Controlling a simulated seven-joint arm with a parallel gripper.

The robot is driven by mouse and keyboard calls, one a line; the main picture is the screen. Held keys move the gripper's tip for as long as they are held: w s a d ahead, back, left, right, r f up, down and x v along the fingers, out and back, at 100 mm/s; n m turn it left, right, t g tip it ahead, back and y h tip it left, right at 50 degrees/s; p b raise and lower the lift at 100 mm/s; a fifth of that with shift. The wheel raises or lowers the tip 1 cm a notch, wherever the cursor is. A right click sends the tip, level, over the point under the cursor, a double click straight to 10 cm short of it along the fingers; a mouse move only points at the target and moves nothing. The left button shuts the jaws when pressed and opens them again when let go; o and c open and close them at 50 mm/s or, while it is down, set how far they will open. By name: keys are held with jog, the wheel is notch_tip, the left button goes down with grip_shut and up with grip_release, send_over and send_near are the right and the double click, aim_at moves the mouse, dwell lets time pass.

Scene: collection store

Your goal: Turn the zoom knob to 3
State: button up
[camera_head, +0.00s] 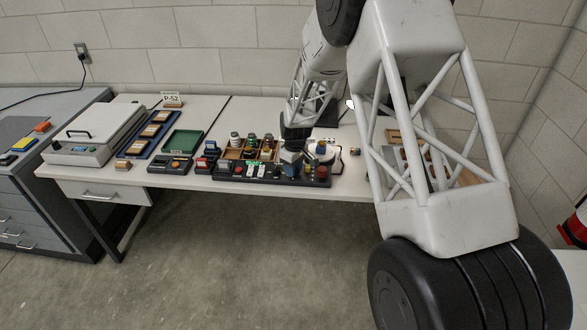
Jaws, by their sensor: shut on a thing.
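A long black control panel (318,182) lies along the front edge of the white table, with several small knobs and buttons on it. My gripper (290,164) reaches down onto the panel right of its white keys and is shut on a small knob there, which I take to be the zoom knob. The fingers and the dark wrist mostly hide this knob. Its pointer and the numbers around it are too small to read.
A red button (321,171) sits close on the right of my gripper. A wooden tray (231,154) with small jars stands behind the panel. A green tray (183,142), a blue tray (138,150) and a white machine (95,136) stand to the left.

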jog(key=m, duration=0.5)
jog(key=shift+m, duration=0.3)
jog(key=shift+m+t, duration=0.3)
jog(key=shift+m, duration=1.7)
jog(key=o, duration=0.9)
jog(key=shift+o, duration=0.2)
jog(key=shift+r, duration=0.1)
jog(key=shift+d+r, duration=0.15)
jog(key=shift+r, duration=1.75)
jog(key=shift+d+r, duration=0.1)
jog(key=shift+r, duration=1.8)
